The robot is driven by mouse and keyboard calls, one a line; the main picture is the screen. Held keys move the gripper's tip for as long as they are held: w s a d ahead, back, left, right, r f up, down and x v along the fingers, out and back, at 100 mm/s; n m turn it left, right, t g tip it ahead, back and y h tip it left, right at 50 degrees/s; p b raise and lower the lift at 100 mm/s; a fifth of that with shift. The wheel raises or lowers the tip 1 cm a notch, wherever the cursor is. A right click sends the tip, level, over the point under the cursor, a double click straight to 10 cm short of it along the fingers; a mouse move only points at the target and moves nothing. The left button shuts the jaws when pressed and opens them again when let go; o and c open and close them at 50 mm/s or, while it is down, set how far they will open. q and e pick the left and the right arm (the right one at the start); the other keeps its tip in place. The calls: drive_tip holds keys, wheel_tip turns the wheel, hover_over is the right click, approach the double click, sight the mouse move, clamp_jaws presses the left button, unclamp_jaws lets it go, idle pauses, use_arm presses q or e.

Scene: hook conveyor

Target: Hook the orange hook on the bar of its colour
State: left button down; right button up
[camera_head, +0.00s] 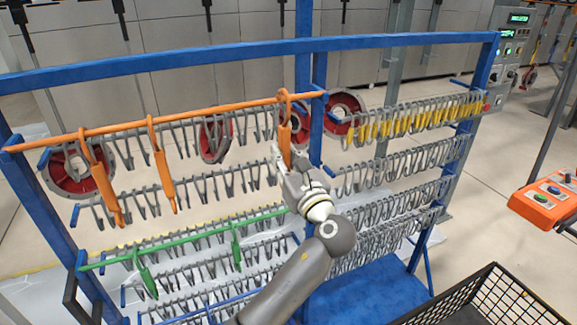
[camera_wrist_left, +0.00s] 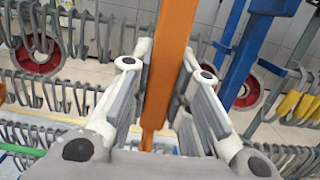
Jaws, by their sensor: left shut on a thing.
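The orange bar (camera_head: 190,117) runs along the upper left of the blue rack. Two orange hooks (camera_head: 104,187) (camera_head: 163,170) hang from it at the left. A third orange hook (camera_head: 285,140) is at the bar's right end, its curved top at the bar's height; I cannot tell whether it rests on the bar. My left gripper (camera_head: 284,165) is shut on the lower part of this hook. In the left wrist view the orange hook (camera_wrist_left: 168,70) stands upright between the fingers (camera_wrist_left: 160,95). My right gripper is not in view.
A green bar (camera_head: 190,239) with green hooks is lower left. Rows of grey hooks (camera_head: 395,177) fill the right side, with yellow ones (camera_head: 410,118) on top. A blue post (camera_head: 318,115) stands just right of the held hook. A black crate (camera_head: 480,300) is lower right.

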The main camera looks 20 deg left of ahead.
use_arm(q)
drive_tip(key=w+a+f+b, duration=0.3)
drive_tip(key=w+a+b, duration=0.1)
drive_tip(key=w+a, duration=0.1)
drive_tip(key=shift+a+f, duration=0.15)
drive_tip(key=shift+a, duration=0.3)
idle(0.6)
idle(0.4)
drive_tip(key=c, duration=1.3)
unclamp_jaws()
drive_tip(key=shift+s+d+f, duration=0.1)
